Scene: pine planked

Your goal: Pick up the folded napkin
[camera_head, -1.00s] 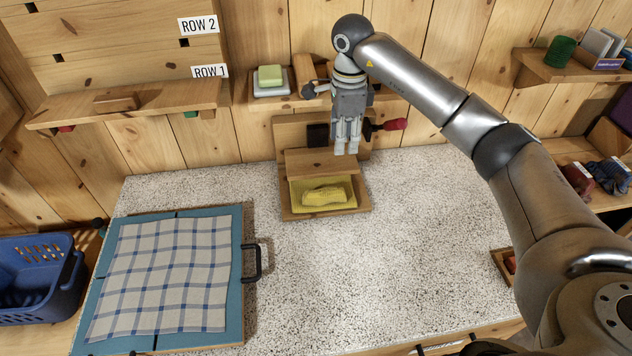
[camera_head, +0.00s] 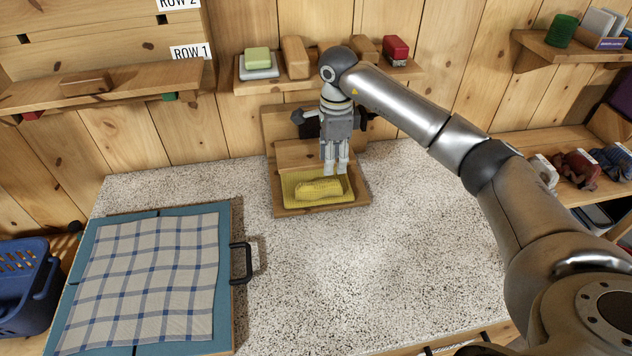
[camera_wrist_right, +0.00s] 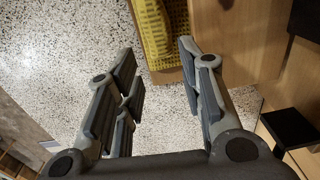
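A folded yellow napkin (camera_head: 319,189) with a textured weave lies on a yellow lining in a shallow wooden tray (camera_head: 283,209) against the back wall. It also shows at the top of the right wrist view (camera_wrist_right: 151,25). My right gripper (camera_head: 335,172) points down just above the tray, over the right part of the napkin. In the right wrist view, its two fingers (camera_wrist_right: 157,50) are spread apart with nothing between them; the napkin lies beyond the fingertips. My left gripper is in neither view now.
A blue-and-white checked cloth (camera_head: 150,270) covers a blue board with a black handle (camera_head: 241,263) at left. A wooden shelf (camera_head: 330,81) with small blocks is above the tray. A blue basket (camera_head: 25,285) stands far left. The speckled counter (camera_head: 330,275) in front is clear.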

